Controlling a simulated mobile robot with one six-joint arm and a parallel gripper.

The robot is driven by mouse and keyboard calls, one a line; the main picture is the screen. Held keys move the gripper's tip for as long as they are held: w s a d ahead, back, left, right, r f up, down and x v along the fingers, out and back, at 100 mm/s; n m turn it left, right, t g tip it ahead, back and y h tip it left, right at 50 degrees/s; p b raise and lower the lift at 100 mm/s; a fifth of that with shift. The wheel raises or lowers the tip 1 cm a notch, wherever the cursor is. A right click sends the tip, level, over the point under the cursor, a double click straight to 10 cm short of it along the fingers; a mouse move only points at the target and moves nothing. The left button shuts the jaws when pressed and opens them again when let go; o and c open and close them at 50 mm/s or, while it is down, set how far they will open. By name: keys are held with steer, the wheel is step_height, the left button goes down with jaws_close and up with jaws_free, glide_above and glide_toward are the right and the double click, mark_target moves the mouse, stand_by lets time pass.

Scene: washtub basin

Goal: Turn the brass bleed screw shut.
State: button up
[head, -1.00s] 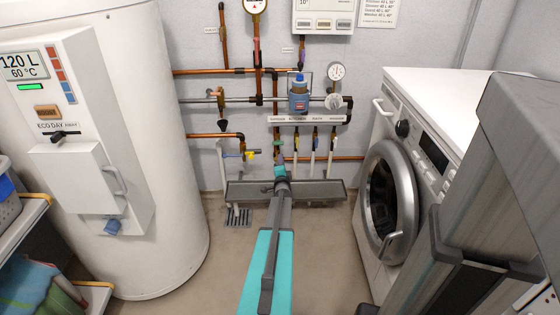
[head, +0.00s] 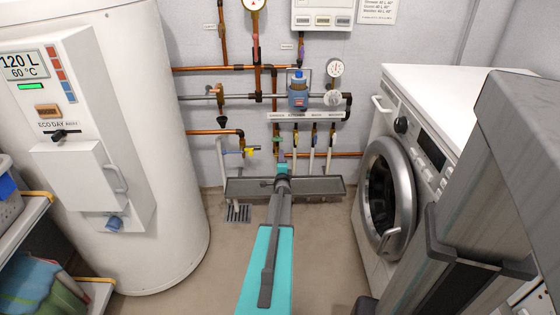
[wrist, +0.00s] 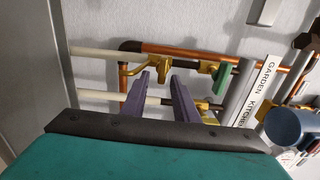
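My gripper (wrist: 161,78) shows in the wrist view as two purple-grey fingers with a clear gap between them. It is open and holds nothing. Its fingertips are close to the pipes, and a brass fitting (wrist: 164,72) shows just beyond and between the tips. Another brass fitting (wrist: 207,108) lies to the right of the right finger. I cannot tell for sure which brass part is the bleed screw. In the head view my arm hides much of the gripper, near the green-handled valve (head: 279,144) on the leftmost branch pipe.
A copper pipe (wrist: 185,51) and white pipes run by the fingers. A label strip (head: 305,116) and blue-grey filter (head: 298,92) are near. A trough (head: 320,187) runs below. The boiler (head: 165,220) stands left, the washing machine (head: 385,200) right; floor between is clear.

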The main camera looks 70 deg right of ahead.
steer(key=shift+w, duration=0.15)
steer(key=shift+a, duration=0.1)
steer(key=b+v, duration=0.2)
steer(key=v, duration=0.6)
stand_by(0.7)
stand_by(0.5)
